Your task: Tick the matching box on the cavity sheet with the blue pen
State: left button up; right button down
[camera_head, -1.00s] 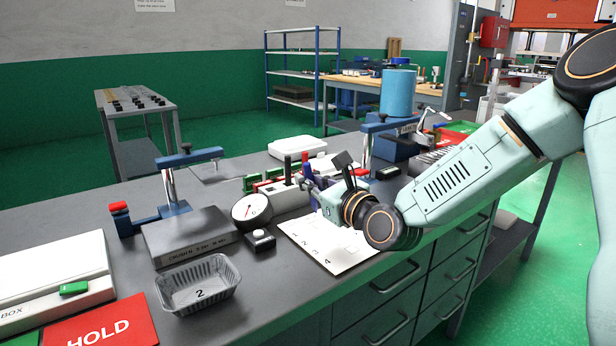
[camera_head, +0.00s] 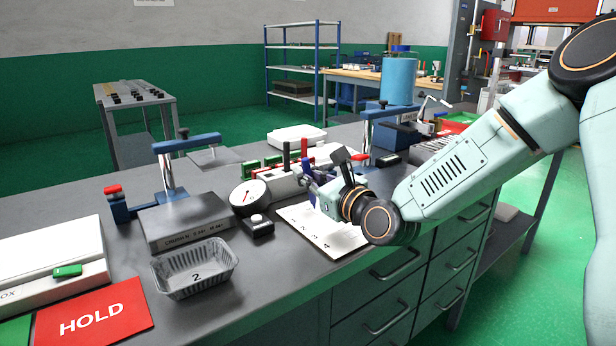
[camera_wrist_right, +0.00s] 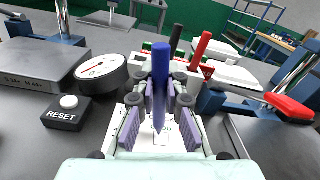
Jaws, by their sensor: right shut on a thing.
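My right gripper (camera_wrist_right: 158,105) is shut on the blue pen (camera_wrist_right: 161,72), which stands nearly upright, point down, between the fingers. The white cavity sheet (camera_head: 345,243) lies on the bench below the gripper (camera_head: 318,190); printed numbers show along its near side, and the gripper hides part of it. In the right wrist view, the pen's tip is over the sheet (camera_wrist_right: 160,142) near printed boxes; I cannot tell whether it touches. The foil tray (camera_head: 170,290), with a 2 in its base, stands on the bench at the lower left. My left gripper is not in view.
A dial gauge (camera_head: 250,196) and RESET button (camera_head: 257,226) stand left of the sheet. A red pen (camera_head: 304,147) and black pen (camera_head: 286,155) stand behind it. A steel block (camera_head: 185,222) and red HOLD card (camera_head: 95,318) are further left. The bench's front edge is near the sheet.

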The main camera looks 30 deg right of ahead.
dwell(0.4)
jog(key=shift+f+b, duration=0.3)
jog(key=shift+b, duration=0.1)
dwell(0.6)
jog(key=shift+s+d, duration=0.25)
jog(key=shift+s, duration=0.05)
dwell(1.0)
jog(key=shift+w+d+b, duration=0.25)
jog(key=shift+w+b, duration=0.2)
jog(key=shift+b, duration=0.15)
dwell(1.4)
jog(key=shift+r, duration=0.1)
jog(key=shift+r+p, duration=2.25)
jog(key=shift+r, duration=0.65)
